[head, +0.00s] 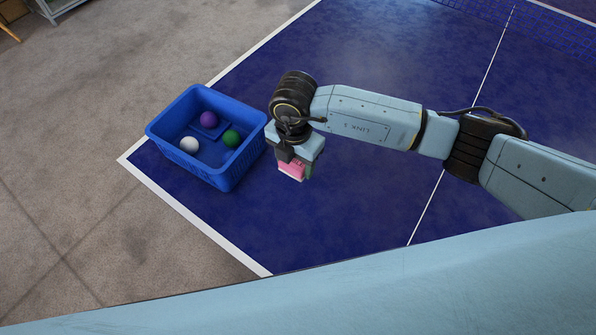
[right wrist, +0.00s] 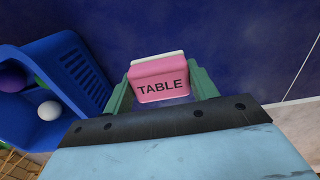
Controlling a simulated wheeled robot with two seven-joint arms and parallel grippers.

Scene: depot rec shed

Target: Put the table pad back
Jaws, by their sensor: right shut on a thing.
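The table pad is a small pink block (right wrist: 160,88) with a pale edge along one side and the word TABLE on it. It also shows in the head view (head: 292,171). My right gripper (head: 297,168) is shut on it, with green fingers on either side of the pad in the right wrist view (right wrist: 162,90). The pad is over the blue table, just right of the blue basket (head: 185,162). I cannot tell whether it touches the table. My left gripper is not in view.
The basket stands near the table's corner and holds a purple ball (head: 208,118), a white ball (head: 189,145), a green ball (head: 232,138) and a small blue item (head: 208,131). The blue table (head: 360,60) has white lines and a net (head: 560,35). Its surface beyond my arm is clear.

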